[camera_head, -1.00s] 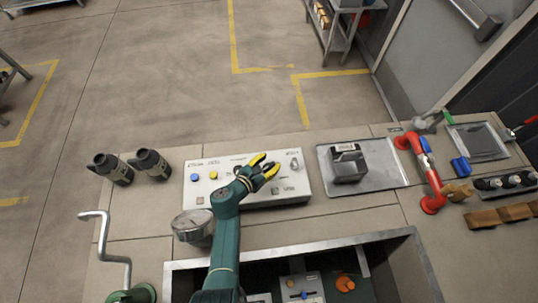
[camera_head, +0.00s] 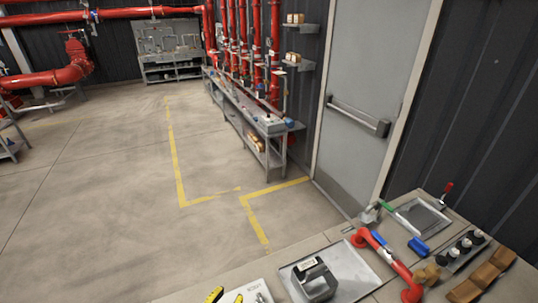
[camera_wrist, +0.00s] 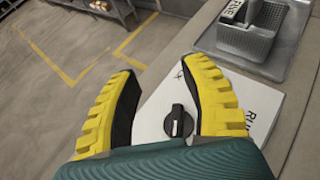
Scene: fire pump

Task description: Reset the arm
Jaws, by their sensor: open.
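My gripper (camera_wrist: 165,105) has yellow ridged fingers with dark inner pads. In the wrist view its fingers are spread apart and nothing is between them but the panel beyond. A black rotary knob (camera_wrist: 178,121) on a white control panel (camera_wrist: 262,105) shows through the gap between the fingers. I cannot tell whether the fingers touch the panel. In the head view only yellow fingertips (camera_head: 226,297) show at the bottom edge, over the white panel's far corner (camera_head: 262,289). The rest of my arm is out of that view.
A dark box-shaped device (camera_head: 316,281) sits on a metal tray (camera_head: 352,270) right of the panel. Beyond it are a red pipe piece (camera_head: 385,262), a blue object (camera_head: 418,246) and wooden blocks (camera_head: 490,272). A grey door (camera_head: 375,90) stands behind. The floor (camera_head: 110,190) is open.

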